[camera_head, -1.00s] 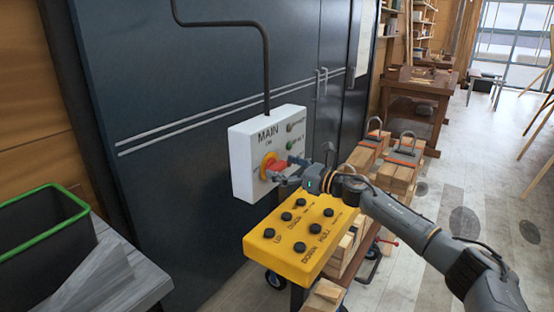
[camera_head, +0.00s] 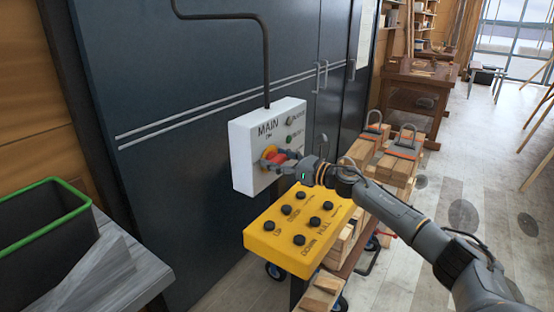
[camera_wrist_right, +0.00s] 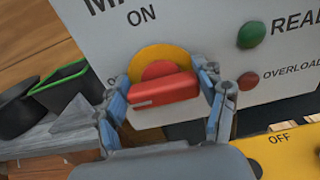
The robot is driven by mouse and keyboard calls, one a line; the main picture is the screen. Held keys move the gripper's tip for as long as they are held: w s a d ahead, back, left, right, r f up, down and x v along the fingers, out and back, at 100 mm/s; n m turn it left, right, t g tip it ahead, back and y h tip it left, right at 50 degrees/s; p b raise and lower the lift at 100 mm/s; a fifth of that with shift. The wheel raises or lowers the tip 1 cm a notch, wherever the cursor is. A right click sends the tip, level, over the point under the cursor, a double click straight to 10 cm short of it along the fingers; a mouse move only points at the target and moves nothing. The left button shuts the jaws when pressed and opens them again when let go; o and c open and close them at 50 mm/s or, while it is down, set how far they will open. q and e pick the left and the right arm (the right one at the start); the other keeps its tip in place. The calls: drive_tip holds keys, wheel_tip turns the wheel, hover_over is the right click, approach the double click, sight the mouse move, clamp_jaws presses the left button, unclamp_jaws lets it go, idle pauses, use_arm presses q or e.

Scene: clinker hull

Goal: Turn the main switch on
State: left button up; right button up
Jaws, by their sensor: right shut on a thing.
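The main switch is a red handle (camera_wrist_right: 165,91) on a yellow disc (camera_wrist_right: 160,56), on the front of a white box (camera_head: 240,145) marked MAIN. In the right wrist view the handle lies nearly crosswise, with a pale mark near its left end. The word ON stands above the disc. My right gripper (camera_wrist_right: 163,94) is shut on the red handle, one finger at each end. In the head view the gripper (camera_head: 277,161) partly hides the handle and disc. My left gripper is in neither view.
A yellow button panel (camera_head: 290,235) stands just below the box, under my right arm. A green lamp (camera_wrist_right: 251,34) and a red lamp (camera_wrist_right: 248,81) sit right of the switch. Stacked timber (camera_head: 395,170) lies behind the arm. A green-rimmed bin (camera_head: 45,225) stands at left.

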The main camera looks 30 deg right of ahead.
drive_tip(key=shift+m, duration=0.3)
drive_tip(key=m, duration=0.3)
drive_tip(key=shift+w+d, duration=0.1)
drive_tip(key=shift+d, duration=0.1)
drive_tip(key=m+p, duration=0.1)
drive_tip(key=m, duration=0.3)
drive_tip(key=shift+d+m, duration=0.15)
drive_tip(key=shift+m, duration=0.15)
drive_tip(key=m+p, duration=0.1)
drive_tip(key=m, duration=0.1)
drive_tip(key=m+p, duration=0.1)
drive_tip(key=m, duration=0.2)
drive_tip(key=shift+w+d+f, duration=0.1)
drive_tip(key=shift+d+f, duration=0.05)
drive_tip(key=m, duration=0.1)
drive_tip(key=m+p, duration=0.1)
drive_tip(key=m, duration=0.1)
drive_tip(key=m+p, duration=0.1)
drive_tip(key=shift+f, duration=0.25)
drive_tip(key=shift+m, duration=0.5)
drive_tip(key=o, duration=1.2)
drive_tip(key=shift+f, duration=0.1)
drive_tip(key=shift+c, duration=0.2)
